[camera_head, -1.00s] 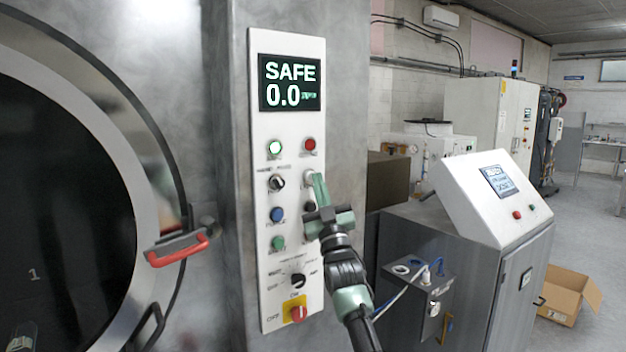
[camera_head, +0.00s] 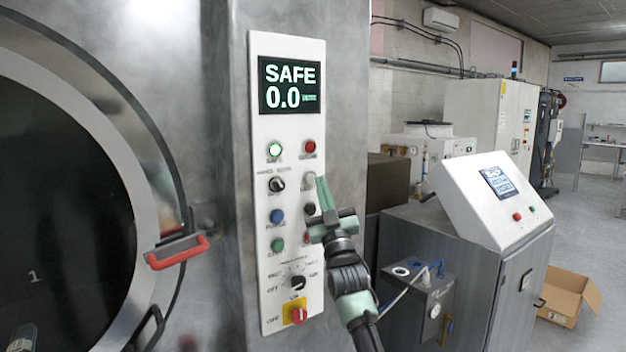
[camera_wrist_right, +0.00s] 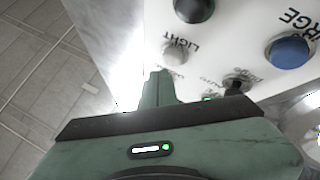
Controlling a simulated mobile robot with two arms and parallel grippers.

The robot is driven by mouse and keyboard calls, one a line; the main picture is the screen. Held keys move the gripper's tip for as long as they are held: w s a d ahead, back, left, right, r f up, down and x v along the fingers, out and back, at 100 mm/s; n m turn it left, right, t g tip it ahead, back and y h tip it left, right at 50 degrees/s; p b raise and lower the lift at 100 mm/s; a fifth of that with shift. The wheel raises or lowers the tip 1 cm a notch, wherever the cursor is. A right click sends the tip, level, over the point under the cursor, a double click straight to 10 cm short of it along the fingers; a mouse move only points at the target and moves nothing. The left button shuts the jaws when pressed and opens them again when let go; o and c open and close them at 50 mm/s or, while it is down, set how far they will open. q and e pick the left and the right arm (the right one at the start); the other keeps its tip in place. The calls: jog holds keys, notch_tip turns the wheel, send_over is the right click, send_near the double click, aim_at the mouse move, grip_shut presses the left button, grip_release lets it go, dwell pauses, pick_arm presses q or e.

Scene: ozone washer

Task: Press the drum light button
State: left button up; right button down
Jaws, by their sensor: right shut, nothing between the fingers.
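The drum light button is a small pale button (camera_head: 308,181) on the right side of the white control panel (camera_head: 263,130). In the right wrist view the pale button (camera_wrist_right: 174,53) sits beside the word LIGHT. My right gripper (camera_head: 321,181) is shut and empty, with its tips just to the right of the button in the head view. In the wrist view the shut fingertips (camera_wrist_right: 160,76) point at the panel just below the button, with a small visible gap. My left gripper is not in view.
Other controls are close by: a black button (camera_head: 309,208), a blue button (camera_head: 277,216), a red button (camera_head: 310,147) and a selector knob (camera_head: 277,184). The display (camera_head: 290,85) reads SAFE 0.0. A red door handle (camera_head: 178,252) projects at left. A grey cabinet (camera_head: 475,285) stands at right.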

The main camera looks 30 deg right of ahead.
jog(key=shift+s, duration=0.15)
jog(key=s+p, duration=0.1)
jog(key=s, duration=0.5)
jog(key=shift+d+p, duration=0.2)
jog(key=shift+p, duration=0.1)
dwell(2.1)
